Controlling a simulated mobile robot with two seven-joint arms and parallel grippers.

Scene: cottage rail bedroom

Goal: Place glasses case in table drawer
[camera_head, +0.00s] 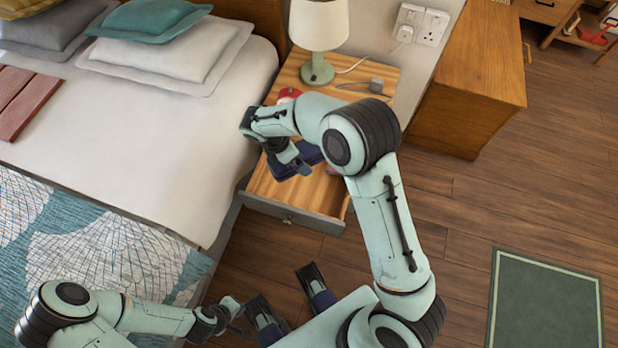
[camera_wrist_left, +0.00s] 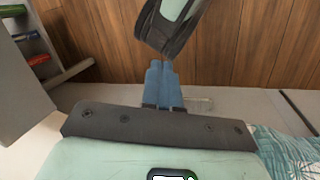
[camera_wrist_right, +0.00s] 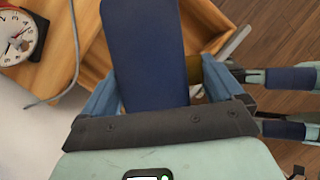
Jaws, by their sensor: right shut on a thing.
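The bedside table (camera_head: 345,78) stands beside the bed with its drawer (camera_head: 290,213) pulled out. My right gripper (camera_head: 290,166) is over the drawer, shut on the dark blue glasses case (camera_head: 311,153). In the right wrist view the case (camera_wrist_right: 148,50) sits between both fingers (camera_wrist_right: 158,92), with wooden drawer edges behind it. My right arm hides part of the case and drawer; I cannot tell whether the case touches the drawer. My left gripper (camera_head: 238,308) is low at the front, away from the table. Its fingers (camera_wrist_left: 162,84) are together and empty in the left wrist view.
A lamp (camera_head: 318,35), a small grey block (camera_head: 376,84) and a cable are on the tabletop. A clock (camera_wrist_right: 17,38) is at the left of the right wrist view. The bed (camera_head: 150,140) borders the left; a wooden cabinet (camera_head: 465,70) stands right. Floor between is clear.

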